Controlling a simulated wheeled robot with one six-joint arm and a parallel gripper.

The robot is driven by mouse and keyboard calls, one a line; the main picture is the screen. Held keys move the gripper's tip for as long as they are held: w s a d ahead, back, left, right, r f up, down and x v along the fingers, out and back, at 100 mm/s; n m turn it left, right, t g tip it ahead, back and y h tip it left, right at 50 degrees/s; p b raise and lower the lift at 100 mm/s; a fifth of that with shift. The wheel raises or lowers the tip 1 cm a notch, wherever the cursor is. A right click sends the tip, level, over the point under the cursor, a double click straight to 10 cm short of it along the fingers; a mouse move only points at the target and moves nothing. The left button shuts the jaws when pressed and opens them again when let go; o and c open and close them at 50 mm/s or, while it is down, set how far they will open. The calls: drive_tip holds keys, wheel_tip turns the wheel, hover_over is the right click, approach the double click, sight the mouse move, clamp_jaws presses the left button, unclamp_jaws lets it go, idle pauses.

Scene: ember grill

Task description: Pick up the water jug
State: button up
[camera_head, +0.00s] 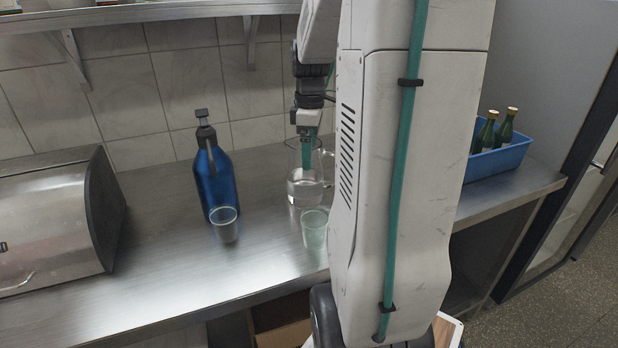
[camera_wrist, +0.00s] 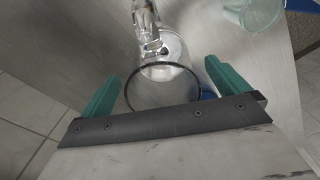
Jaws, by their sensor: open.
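The water jug (camera_head: 306,188) is a clear glass jug with some water low in it, upright on the steel counter, with its handle on the right in the head view. My gripper (camera_head: 307,155) points down at the jug's mouth; one teal finger overlaps the jug's upper part there. In the wrist view, the jug's dark round rim (camera_wrist: 164,66) lies between the two open teal fingers of my gripper (camera_wrist: 161,69), and its handle points to the top. The fingers look apart from the glass; their exact depth relative to the rim is unclear.
A blue bottle (camera_head: 213,182) and a clear cup (camera_head: 225,224) stand left of the jug. A greenish cup (camera_head: 314,229) is close in front of it. A steel bread box (camera_head: 55,215) is far left; a blue crate (camera_head: 500,160) with green bottles is right.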

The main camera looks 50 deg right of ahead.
drive_tip(key=shift+f, duration=0.75)
drive_tip(key=c, duration=1.8)
drive_tip(key=shift+r, duration=0.1)
drive_tip(key=shift+c, duration=1.4)
drive_tip(key=shift+r, duration=0.15)
